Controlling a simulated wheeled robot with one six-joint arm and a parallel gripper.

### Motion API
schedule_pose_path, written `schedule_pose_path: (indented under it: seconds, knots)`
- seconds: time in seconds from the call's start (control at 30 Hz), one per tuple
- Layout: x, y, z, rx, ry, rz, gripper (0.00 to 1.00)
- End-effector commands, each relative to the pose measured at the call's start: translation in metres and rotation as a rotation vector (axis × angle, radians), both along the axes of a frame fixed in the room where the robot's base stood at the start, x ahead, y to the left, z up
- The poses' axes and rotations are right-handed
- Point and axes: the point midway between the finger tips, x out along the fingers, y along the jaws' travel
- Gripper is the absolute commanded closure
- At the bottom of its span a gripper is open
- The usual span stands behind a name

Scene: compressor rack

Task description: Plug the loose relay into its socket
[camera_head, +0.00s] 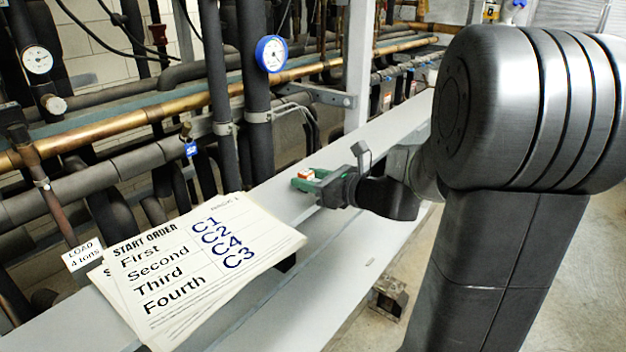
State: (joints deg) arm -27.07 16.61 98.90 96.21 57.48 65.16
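My gripper (309,181) is in the middle of the head view, low over the light grey beam, with its green fingers pointing left. A small white and orange-red block (305,174) shows at the fingertips. It may be the relay, but it is too small to name surely. I cannot tell whether the fingers are closed on it or only beside it. No relay socket can be made out; my arm covers part of the beam to the right.
Start-order sheets (200,265) lie on the grey beam (325,270) at the front left. A "LOAD 4 tons" tag (83,254) is beside them. Pipes, a blue-rimmed gauge (271,54) and a white gauge (37,60) stand behind. A grey post (359,65) rises behind my gripper.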

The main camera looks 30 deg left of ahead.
Motion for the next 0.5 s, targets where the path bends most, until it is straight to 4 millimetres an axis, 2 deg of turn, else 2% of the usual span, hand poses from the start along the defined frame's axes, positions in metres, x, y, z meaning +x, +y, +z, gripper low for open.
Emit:
schedule_pose_path:
  seconds: [0.07, 0.23, 0.5]
  knots:
    - [0.0000, -0.0002, 0.0000, 0.000, 0.000, 0.000, 0.65]
    - [0.0000, -0.0003, -0.0001, 0.000, 0.000, 0.000, 0.98]
    - [0.0000, -0.0003, 0.0067, 0.000, -0.001, 0.000, 1.00]
